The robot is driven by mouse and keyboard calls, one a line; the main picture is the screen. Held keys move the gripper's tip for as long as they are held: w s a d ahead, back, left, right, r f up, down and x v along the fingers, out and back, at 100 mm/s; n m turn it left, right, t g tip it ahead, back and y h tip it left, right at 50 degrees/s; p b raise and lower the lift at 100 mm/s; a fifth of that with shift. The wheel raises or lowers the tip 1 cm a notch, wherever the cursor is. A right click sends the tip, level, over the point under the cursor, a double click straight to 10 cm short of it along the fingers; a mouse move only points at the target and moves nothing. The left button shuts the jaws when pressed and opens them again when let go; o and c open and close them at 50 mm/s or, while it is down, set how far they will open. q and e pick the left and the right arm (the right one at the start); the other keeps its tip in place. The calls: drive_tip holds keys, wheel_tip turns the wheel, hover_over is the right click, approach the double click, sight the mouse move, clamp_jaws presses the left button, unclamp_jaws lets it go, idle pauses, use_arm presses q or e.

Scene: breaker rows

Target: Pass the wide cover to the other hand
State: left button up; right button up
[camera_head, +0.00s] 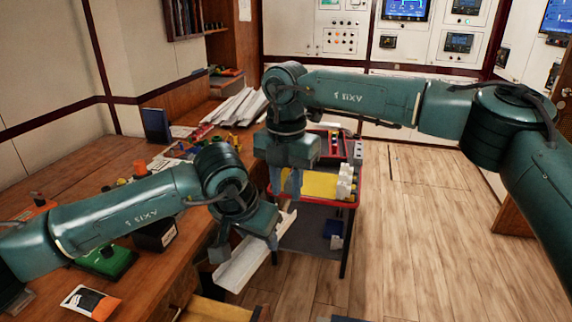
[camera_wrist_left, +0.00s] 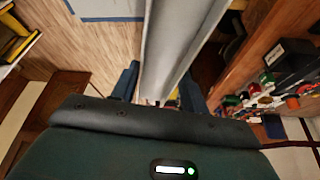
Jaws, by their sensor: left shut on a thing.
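The wide cover (camera_head: 245,266) is a long white channel, held slanting above the floor beside the wooden bench. My left gripper (camera_head: 246,248) is shut on it. In the left wrist view the cover (camera_wrist_left: 172,50) runs lengthwise between the two blue fingers of the left gripper (camera_wrist_left: 160,92) and reaches out past them. My right gripper (camera_head: 285,182) points down above and slightly right of the cover, apart from it. Its two fingers show a gap with nothing seen held between them.
A red-rimmed cart (camera_head: 318,203) with a yellow surface and white blocks stands behind the grippers. The wooden bench (camera_head: 60,205) on the left carries more pale strips (camera_head: 238,106), a green box (camera_head: 106,259) and an orange-and-white packet (camera_head: 90,303). The wooden floor (camera_head: 420,240) at right is clear.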

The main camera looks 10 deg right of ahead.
wheel_tip(320, 180, down, 7)
drive_tip(key=shift+r, duration=0.15)
drive_tip(key=shift+c, duration=0.5)
clamp_jaws()
use_arm(q)
drive_tip(key=o, duration=1.1)
drive_tip(key=shift+c, duration=0.2)
